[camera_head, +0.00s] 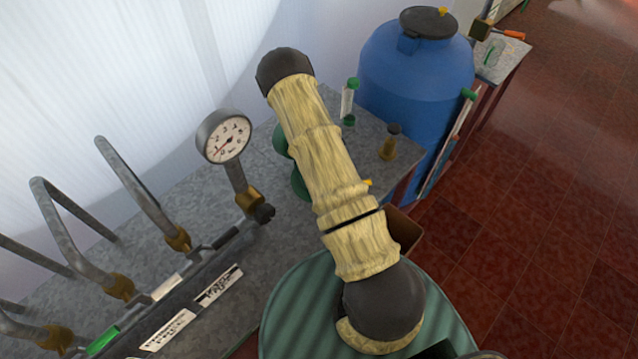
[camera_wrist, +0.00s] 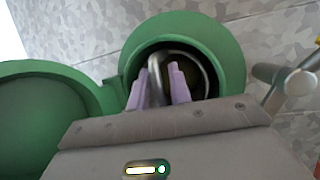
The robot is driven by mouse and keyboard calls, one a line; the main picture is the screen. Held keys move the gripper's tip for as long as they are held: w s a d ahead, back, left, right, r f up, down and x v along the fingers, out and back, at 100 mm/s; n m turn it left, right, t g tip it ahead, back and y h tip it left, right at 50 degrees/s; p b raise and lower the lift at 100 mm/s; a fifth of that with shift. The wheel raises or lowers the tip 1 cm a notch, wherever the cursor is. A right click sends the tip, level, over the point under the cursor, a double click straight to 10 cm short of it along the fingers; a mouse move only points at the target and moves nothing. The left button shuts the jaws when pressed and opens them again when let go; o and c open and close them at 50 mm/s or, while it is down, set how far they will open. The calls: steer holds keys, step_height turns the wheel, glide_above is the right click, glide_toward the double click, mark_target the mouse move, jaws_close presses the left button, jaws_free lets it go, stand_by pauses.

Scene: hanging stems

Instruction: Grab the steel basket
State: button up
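A steel basket (camera_wrist: 207,68), seen as a shiny curved metal rim and handle, sits inside a round green container (camera_wrist: 226,42) in the wrist view. My gripper (camera_wrist: 158,70) points into this container. Its two pale purple fingers are apart, with part of the metal loop showing between them. I cannot tell whether either finger touches the metal. The lower part of the basket is hidden by the fingers and the container's rim. In the head view my arm hides the gripper and the basket, and only edges of the green container (camera_head: 299,186) show.
A round green lid (camera_wrist: 40,110) lies beside the container. A metal pipe fitting (camera_wrist: 283,85) stands close on the right.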

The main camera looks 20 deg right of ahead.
jaws_close()
steer(key=shift+r, duration=0.1)
step_height(320, 180, up, 18)
steer(key=b, duration=0.5)
stand_by(0.7)
